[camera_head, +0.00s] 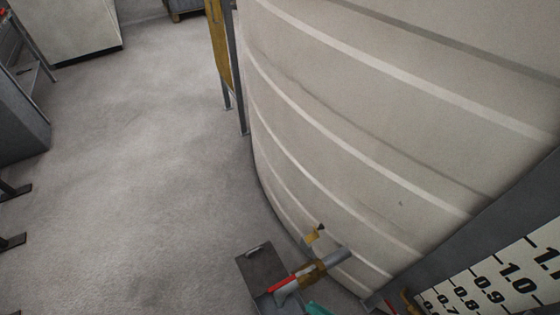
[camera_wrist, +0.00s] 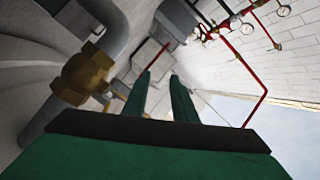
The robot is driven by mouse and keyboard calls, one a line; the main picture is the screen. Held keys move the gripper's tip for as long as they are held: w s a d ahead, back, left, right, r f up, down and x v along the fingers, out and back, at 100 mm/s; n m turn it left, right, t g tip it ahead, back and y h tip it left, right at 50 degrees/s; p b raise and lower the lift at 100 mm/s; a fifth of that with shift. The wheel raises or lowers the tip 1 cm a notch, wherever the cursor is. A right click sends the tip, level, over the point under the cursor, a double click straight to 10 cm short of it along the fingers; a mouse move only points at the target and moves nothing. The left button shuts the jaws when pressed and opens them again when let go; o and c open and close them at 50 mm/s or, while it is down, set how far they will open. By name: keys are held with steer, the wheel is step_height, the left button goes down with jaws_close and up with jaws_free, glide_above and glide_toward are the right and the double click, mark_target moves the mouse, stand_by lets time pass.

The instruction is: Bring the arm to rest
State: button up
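My gripper (camera_wrist: 161,76) shows in the wrist view with two green fingers standing apart and nothing between them. In the head view only a small green piece shows at the bottom edge, by the pipe valve; it looks like part of my gripper, and the rest of the arm is out of view. A brass valve body (camera_wrist: 84,75) on a grey pipe (camera_wrist: 118,28) is to the left of the fingers in the wrist view, apart from them. In the head view the brass valve (camera_head: 312,271) has a red lever (camera_head: 285,283).
A large ribbed beige tank (camera_head: 370,120) fills the right of the head view. A scale board (camera_head: 500,285) stands at lower right. A dark grey box (camera_head: 262,268) is beside the valve. Red pipework with gauges (camera_wrist: 247,28) is at upper right in the wrist view. The floor (camera_head: 140,170) left is clear.

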steer(key=s+a+r+n+t+h, duration=0.1)
steer(key=s+a+r+t+h, duration=0.4)
steer(key=s+r, duration=0.55)
steer(key=a+r+h, duration=0.3)
steer(key=r+h, duration=0.1)
steer(key=r, duration=0.6)
steer(key=w+a+r+h, duration=0.1)
steer(key=a+r+h, duration=0.3)
steer(key=r, duration=0.6)
steer(key=shift+w+a+t+h, duration=0.2)
steer(key=shift+t+h, duration=0.1)
steer(key=shift+f, duration=0.1)
